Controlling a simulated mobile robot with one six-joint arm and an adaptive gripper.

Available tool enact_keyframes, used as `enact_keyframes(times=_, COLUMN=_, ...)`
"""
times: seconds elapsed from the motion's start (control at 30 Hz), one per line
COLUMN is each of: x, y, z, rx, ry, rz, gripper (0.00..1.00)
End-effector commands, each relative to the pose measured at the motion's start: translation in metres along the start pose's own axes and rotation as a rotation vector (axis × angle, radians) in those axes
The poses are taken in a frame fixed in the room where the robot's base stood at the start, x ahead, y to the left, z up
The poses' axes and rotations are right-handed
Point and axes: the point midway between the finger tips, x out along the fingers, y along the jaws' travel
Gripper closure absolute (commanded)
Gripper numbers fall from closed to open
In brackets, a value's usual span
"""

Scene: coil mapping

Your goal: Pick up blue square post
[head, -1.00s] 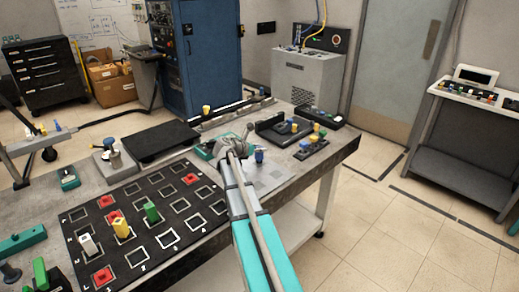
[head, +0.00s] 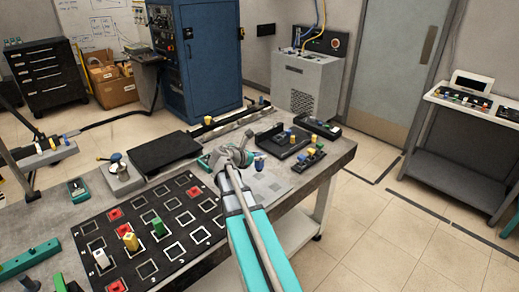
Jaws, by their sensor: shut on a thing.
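A small blue post (head: 260,163) is at the right of my gripper (head: 250,160), close to the grey table's far right part. My gripper is shut on the blue post. The fingertips are small and partly hidden by my wrist, so the exact contact is unclear. I cannot tell whether the post's foot touches the table. Other small blue posts stand farther right, on the dark racks.
A black grid board (head: 150,240) with red squares holds a white post (head: 101,260), a yellow post (head: 131,241) and a green post (head: 158,227). A black plate (head: 163,152) lies behind it. Dark racks (head: 283,142) with coloured posts stand right of my gripper.

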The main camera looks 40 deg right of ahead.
Motion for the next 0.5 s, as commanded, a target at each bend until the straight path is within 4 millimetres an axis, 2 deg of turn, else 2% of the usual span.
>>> enact_keyframes(times=0.03, x=-0.011, y=-0.010, z=0.004, rx=-0.001, ry=0.000, rz=0.001, gripper=1.00)
enact_keyframes(times=0.2, x=-0.028, y=-0.026, z=0.007, rx=0.000, ry=0.000, rz=0.000, gripper=1.00)
enact_keyframes(times=0.5, x=-0.040, y=-0.036, z=0.007, rx=0.001, ry=-0.001, rz=0.000, gripper=1.00)
